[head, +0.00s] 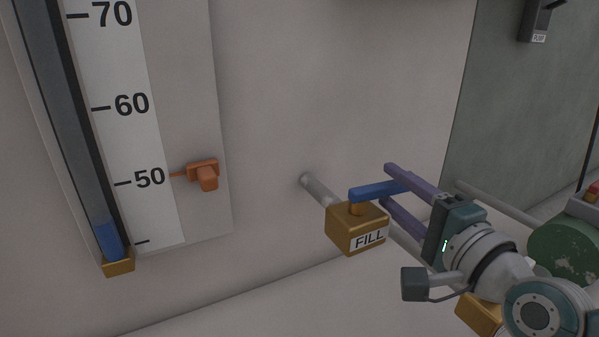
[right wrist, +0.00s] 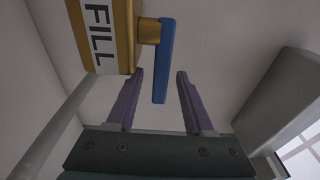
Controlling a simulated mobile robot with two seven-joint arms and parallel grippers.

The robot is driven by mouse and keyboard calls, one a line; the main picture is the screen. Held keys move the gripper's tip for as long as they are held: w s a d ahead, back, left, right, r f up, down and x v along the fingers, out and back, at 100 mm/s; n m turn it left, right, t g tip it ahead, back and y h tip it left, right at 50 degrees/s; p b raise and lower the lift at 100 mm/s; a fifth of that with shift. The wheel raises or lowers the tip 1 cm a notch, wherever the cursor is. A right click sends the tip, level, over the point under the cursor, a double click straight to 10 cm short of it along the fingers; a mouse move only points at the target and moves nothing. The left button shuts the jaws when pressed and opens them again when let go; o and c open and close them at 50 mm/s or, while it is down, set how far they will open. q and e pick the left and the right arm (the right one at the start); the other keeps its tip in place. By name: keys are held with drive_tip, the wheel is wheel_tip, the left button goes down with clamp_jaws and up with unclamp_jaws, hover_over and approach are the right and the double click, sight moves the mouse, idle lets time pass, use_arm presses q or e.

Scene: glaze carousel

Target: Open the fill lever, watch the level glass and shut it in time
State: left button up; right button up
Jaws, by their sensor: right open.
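The brass fill valve (head: 350,231), labelled FILL, sits on a pipe at the wall. Its blue lever (head: 372,191) points right, toward my right gripper (head: 388,184). My right gripper is open, and the lever's end lies between its two purple fingers. In the right wrist view the blue lever (right wrist: 164,62) reaches down between the fingertips, with gaps on both sides. The level glass (head: 62,110) stands at the left, with blue liquid (head: 108,240) low in it, below the 50 mark. An orange pointer (head: 203,174) sits at about 50 on the scale. My left gripper is out of view.
The white scale plate (head: 120,110) shows 50, 60 and 70. A pipe (head: 500,205) runs behind my right arm. A green round part (head: 565,252) is at the right edge, and a dark labelled device (head: 537,20) hangs at upper right. The wall between scale and valve is clear.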

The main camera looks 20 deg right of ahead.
drive_tip(key=s+p, duration=0.3)
drive_tip(key=s, duration=0.5)
drive_tip(key=shift+s+a, duration=0.2)
drive_tip(key=shift+s, duration=0.2)
